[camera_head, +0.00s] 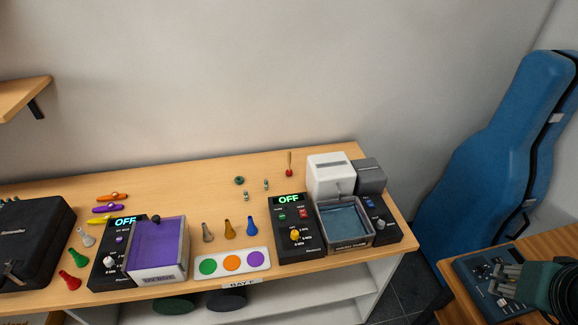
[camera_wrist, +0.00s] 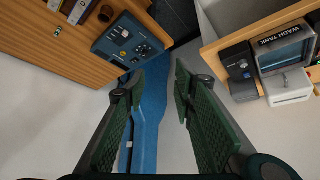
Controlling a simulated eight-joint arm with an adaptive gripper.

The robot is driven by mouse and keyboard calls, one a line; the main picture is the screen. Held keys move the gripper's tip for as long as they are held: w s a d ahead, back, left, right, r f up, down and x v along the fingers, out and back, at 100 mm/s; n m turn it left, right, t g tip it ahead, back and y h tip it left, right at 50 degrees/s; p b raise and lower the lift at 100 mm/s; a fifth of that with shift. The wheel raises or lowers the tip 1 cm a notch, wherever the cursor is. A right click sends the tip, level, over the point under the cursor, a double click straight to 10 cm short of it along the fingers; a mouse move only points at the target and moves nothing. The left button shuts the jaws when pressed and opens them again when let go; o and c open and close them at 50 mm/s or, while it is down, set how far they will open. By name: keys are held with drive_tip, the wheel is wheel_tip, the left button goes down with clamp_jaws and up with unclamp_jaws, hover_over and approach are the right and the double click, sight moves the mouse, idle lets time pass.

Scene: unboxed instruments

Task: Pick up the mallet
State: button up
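The likely mallet (camera_head: 289,166) is a small tool with a thin yellowish handle and a red head. It stands out at the back right of the wooden bench, left of the white box, in the head view. It does not show in the wrist view. My gripper (camera_head: 500,284) is at the lower right of the head view, over or near a blue panel and far from the mallet. In the wrist view my gripper (camera_wrist: 157,78) has its two green-padded fingers spread apart with nothing between them.
The wash tank (camera_head: 345,245), white box (camera_head: 330,178) and black control box (camera_head: 297,250) crowd the bench's right end. A blue instrument case (camera_head: 490,160) stands between bench and side table (camera_head: 520,251).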

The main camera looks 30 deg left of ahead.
drive_tip(key=w+a+r+n+g+y+p, duration=0.1)
drive_tip(key=w+a+r+n+g+p, duration=0.2)
drive_tip(key=w+a, duration=0.75)
drive_tip(key=w+a+r+n+p, duration=0.1)
drive_tip(key=w+a+r+n, duration=0.2)
drive_tip(key=w+a+r, duration=0.55)
drive_tip(key=n+g+h+p, duration=0.1)
drive_tip(key=n+g+p, duration=0.4)
drive_tip(key=n, duration=0.5)
hover_over(289, 164)
drive_tip(key=w+p, duration=0.1)
drive_tip(key=shift+t, duration=0.6)
wheel_tip(289, 164, down, 21)
drive_tip(key=shift+r, duration=0.2)
drive_tip(key=shift+s+a+f, duration=0.15)
drive_tip(key=shift+a+f, duration=0.15)
drive_tip(key=shift+a, duration=0.1)
drive_tip(key=shift+f, duration=0.15)
drive_tip(key=shift+f, duration=1.15)
drive_tip(key=shift+f, duration=0.15)
